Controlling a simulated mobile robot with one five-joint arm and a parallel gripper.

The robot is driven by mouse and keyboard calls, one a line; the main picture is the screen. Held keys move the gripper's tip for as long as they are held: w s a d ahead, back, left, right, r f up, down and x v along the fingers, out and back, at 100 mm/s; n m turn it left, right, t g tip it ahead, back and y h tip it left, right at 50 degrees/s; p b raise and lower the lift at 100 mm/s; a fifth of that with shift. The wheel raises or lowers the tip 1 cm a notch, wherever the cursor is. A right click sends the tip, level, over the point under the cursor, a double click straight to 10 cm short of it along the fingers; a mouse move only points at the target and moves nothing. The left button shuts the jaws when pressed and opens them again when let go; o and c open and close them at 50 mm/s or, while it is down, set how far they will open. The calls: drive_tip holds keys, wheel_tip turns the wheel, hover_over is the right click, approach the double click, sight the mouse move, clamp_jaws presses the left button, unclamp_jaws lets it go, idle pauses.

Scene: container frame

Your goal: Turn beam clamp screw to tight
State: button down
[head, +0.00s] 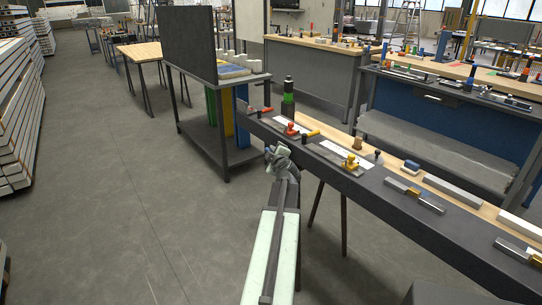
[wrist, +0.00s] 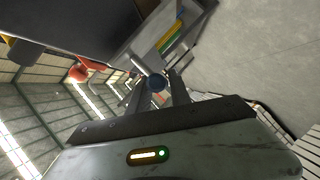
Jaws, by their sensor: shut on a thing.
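My gripper (head: 277,158) is at the near left edge of the long bench in the head view, beside its dark front face. In the wrist view my gripper (wrist: 157,92) has its two fingers closed around a small dark blue round end, which I take to be the beam clamp screw (wrist: 157,83). A pale thin bar (wrist: 142,66) crosses just beyond it. The clamp body is hard to make out, as my gripper and arm cover it in the head view. I cannot tell how far the screw is turned.
The long bench (head: 345,182) runs to the lower right. A red-handled tool (head: 291,130), a yellow-knobbed tool (head: 351,163) and a green-banded black cylinder (head: 288,98) stand on it. A dark side table (head: 222,157) is behind left. The floor (head: 110,200) at left is clear.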

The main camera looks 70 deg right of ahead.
drive_tip(key=shift+s+a+f, duration=0.1)
drive_tip(key=shift+s+f, duration=0.05)
drive_tip(key=shift+f, duration=0.05)
drive_tip(key=c, duration=1.3)
unclamp_jaws()
drive_tip(key=p+v, duration=0.2)
drive_tip(key=v, duration=0.5)
drive_tip(key=shift+s+a, duration=0.2)
drive_tip(key=shift+r, duration=0.1)
